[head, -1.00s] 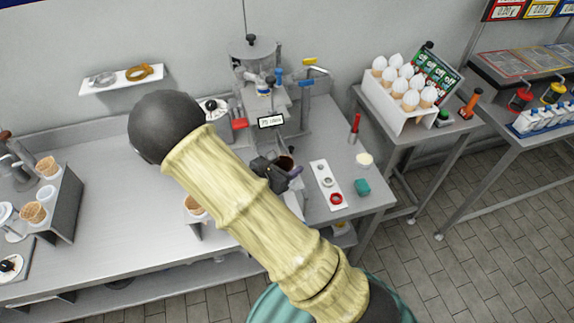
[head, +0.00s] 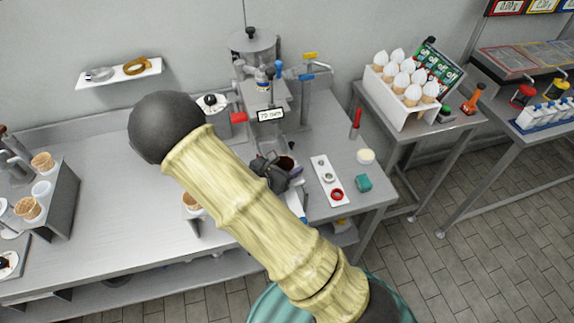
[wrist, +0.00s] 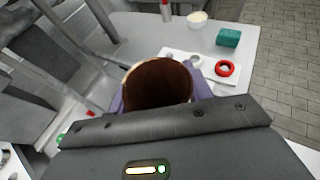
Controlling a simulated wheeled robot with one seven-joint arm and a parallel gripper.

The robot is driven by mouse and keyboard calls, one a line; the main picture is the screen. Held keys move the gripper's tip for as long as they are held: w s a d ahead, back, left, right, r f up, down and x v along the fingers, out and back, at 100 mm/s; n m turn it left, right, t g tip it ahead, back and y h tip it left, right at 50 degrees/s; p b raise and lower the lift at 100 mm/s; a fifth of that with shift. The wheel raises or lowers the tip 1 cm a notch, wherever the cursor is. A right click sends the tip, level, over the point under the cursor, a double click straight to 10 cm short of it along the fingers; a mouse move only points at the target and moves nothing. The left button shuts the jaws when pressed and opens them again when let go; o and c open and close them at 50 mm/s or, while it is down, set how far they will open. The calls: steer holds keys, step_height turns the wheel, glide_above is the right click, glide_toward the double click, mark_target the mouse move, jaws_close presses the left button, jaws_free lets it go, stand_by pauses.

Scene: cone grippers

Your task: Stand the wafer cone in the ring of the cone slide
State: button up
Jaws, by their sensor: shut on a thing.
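My gripper (head: 277,172) is shut on the wafer cone, partly hidden behind my arm in the head view. The cone's dark round mouth (head: 287,163) faces up. In the wrist view the wafer cone (wrist: 158,86) shows a dark brown inside and a thin tan rim, with purple finger pads beside it. The cone's lower part is hidden. A grey metal machine (head: 268,95) with a small label (head: 271,114) stands just behind the gripper. I cannot make out the ring of the cone slide; the area below the cone is hidden by my gripper and arm.
Right of the gripper, a white strip (head: 322,168) carries small rings, one red (head: 337,194). A teal block (head: 363,183), cream cup (head: 366,156) and red-handled tool (head: 356,122) are nearby. Other cones stand in a rack (head: 55,215) at left. Bare counter (head: 110,190) lies between.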

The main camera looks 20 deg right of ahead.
steer(key=shift+f, duration=0.15)
steer(key=o, duration=0.7)
steer(key=shift+o, duration=0.2)
steer(key=shift+a, duration=0.1)
steer(key=b+v, duration=0.2)
steer(key=v, duration=1.5)
steer(key=shift+s, duration=0.15)
steer(key=s+d+f+m+g+y, duration=0.1)
steer(key=s+d+m+g+y, duration=0.8)
steer(key=m, duration=0.7)
steer(key=w+d+r+m+t, duration=0.1)
steer(key=m, duration=0.2)
steer(key=d+r+m+t+y, duration=0.1)
steer(key=m, duration=0.2)
steer(key=w+d+r+m+t+y, duration=0.1)
steer(key=m+t, duration=0.1)
steer(key=shift+w+r+m, duration=0.3)
steer(key=shift+w+m, duration=0.05)
steer(key=shift+m, duration=0.05)
